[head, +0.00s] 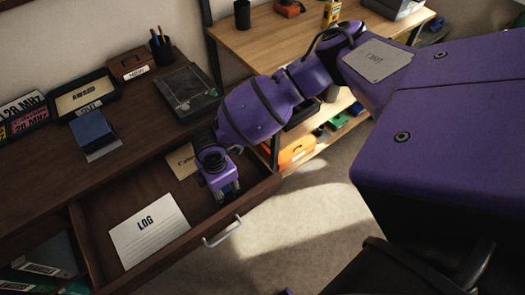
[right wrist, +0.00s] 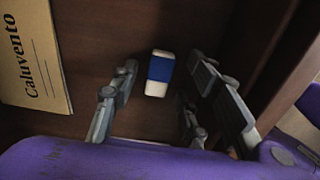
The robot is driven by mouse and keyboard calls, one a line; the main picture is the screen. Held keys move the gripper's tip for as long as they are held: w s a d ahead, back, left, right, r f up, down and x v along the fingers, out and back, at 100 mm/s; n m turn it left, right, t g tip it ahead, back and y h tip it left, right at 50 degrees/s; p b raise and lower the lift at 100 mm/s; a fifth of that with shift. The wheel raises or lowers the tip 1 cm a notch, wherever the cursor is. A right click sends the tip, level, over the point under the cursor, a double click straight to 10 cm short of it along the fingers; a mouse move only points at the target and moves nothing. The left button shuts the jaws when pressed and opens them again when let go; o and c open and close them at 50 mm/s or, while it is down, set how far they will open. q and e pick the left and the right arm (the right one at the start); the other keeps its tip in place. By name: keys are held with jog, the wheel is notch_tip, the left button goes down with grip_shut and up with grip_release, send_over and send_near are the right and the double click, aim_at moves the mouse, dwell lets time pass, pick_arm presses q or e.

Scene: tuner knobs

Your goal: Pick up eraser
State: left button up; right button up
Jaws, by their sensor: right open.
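The eraser (right wrist: 158,73), a small white block with a blue sleeve, lies on the floor of the open drawer in the right wrist view. My right gripper (head: 227,193) reaches down into the drawer (head: 90,228). In the right wrist view its fingers are apart, with the eraser showing between and just beyond their tips; I see no contact. In the head view the eraser is hidden by my right gripper and arm. My left gripper is not in view.
A "LOG" card (head: 148,231) lies in the drawer, and a tan Caluvento envelope (right wrist: 32,55) lies left of the eraser. The drawer's wooden wall (right wrist: 237,35) stands close to the right fingers. A metal handle (head: 222,234) is on the drawer front.

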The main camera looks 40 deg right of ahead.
jog(key=shift+f, duration=0.1)
grip_shut()
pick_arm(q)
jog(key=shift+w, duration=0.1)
pick_arm(e)
jog(key=shift+r, duration=0.25)
